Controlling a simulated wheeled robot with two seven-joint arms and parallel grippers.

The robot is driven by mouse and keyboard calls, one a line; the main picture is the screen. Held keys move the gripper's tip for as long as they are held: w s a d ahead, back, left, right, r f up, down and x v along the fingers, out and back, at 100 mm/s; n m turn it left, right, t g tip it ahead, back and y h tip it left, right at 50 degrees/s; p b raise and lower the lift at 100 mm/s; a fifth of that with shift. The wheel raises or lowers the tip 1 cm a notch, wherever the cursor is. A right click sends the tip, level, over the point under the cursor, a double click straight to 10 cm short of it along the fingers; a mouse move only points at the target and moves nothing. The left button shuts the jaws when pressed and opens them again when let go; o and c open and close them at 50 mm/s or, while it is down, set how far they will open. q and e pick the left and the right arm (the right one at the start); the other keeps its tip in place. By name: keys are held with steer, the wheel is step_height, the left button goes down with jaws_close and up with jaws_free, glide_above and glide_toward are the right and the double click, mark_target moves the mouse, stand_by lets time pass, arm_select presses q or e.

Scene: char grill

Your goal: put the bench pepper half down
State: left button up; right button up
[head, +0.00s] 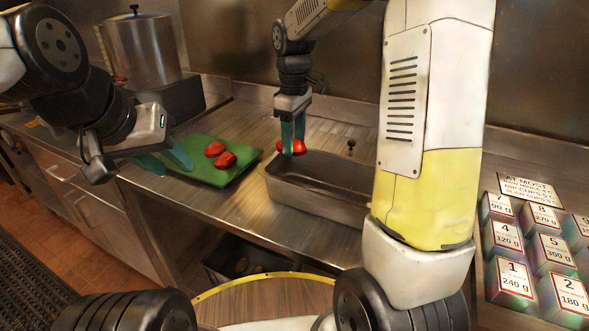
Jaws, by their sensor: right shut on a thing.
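My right gripper (293,138) points down with its teal fingers shut on a red pepper half (300,147). The pepper shows on both sides of the fingers, just behind the far left corner of the metal pan; I cannot tell whether it touches the steel bench (262,220). My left gripper (165,160) is open and empty, its fingers apart at the left edge of the green board (205,176). Two more red pepper pieces lie on the board, a farther one (214,149) and a nearer one (224,160).
A deep metal pan (312,199) stands right of the board. A large lidded pot (143,48) stands at the back left. Numbered weight-labelled boxes (513,280) are at the right. Bench between board and pan is clear.

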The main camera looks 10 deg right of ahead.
step_height(320, 180, down, 13)
steer(key=shift+f, duration=0.1)
stand_by(0.3)
steer(key=shift+f, duration=0.1)
steer(key=o, duration=1.3)
steer(key=shift+o, duration=0.2)
